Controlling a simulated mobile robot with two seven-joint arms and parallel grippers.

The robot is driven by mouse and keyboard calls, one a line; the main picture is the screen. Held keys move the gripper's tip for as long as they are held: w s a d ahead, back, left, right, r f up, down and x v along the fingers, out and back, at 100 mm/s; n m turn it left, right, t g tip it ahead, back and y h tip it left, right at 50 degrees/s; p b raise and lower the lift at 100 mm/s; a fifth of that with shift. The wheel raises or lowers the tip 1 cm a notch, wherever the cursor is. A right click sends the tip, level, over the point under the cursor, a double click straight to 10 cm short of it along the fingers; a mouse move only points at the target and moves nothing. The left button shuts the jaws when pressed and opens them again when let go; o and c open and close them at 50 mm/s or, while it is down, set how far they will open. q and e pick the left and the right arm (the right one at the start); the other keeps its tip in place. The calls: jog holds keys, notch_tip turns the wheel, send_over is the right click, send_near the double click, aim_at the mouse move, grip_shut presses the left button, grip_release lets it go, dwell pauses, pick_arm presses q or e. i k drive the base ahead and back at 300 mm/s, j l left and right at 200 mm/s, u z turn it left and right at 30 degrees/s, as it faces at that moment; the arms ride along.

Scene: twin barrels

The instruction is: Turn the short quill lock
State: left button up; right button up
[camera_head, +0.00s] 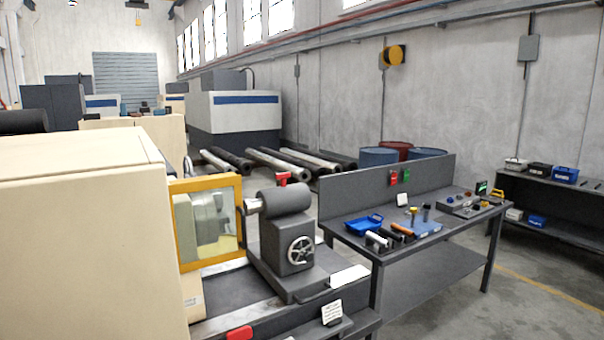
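The grey tailstock (287,240) stands on the lathe bed, right of the yellow-framed guard window. A short red handle (283,178) sticks up from the top of its dark cylindrical body and looks like the quill lock. It is small in view, so I cannot tell its exact turn angle. A bright quill (252,206) points left from the body toward the guard. A silver handwheel (300,250) is on the tailstock's near side. Neither of my grippers shows in this view.
The cream lathe housing (80,215) fills the left, with the yellow guard frame (207,262) beside the tailstock. A red object (239,333) is at the bottom edge. A grey workbench (340,205) with a blue tray (364,224) and tools stands right. Open floor lies front right.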

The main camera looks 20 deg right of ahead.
aim_at(283, 176)
jog(key=i+l, duration=0.1)
jog(key=l, duration=0.4)
jog(key=l+z, duration=0.1)
jog(key=l, duration=0.45)
jog(key=i+l, duration=0.15)
jog(key=l, duration=0.35)
jog(key=l+u, duration=0.1)
jog(key=u, duration=0.3)
jog(key=i+l+u, duration=0.1)
jog(key=u, duration=0.3)
jog(key=l+u, duration=0.15)
jog(key=u, duration=0.2)
jog(key=i+l+u, duration=0.1)
jog(key=l+u, duration=0.2)
jog(key=l, duration=0.2)
jog(key=l+u, duration=0.35)
jog(key=l, duration=0.15)
jog(key=k+l+u, duration=0.1)
jog(key=l+u, duration=0.15)
jog(key=l, duration=0.8)
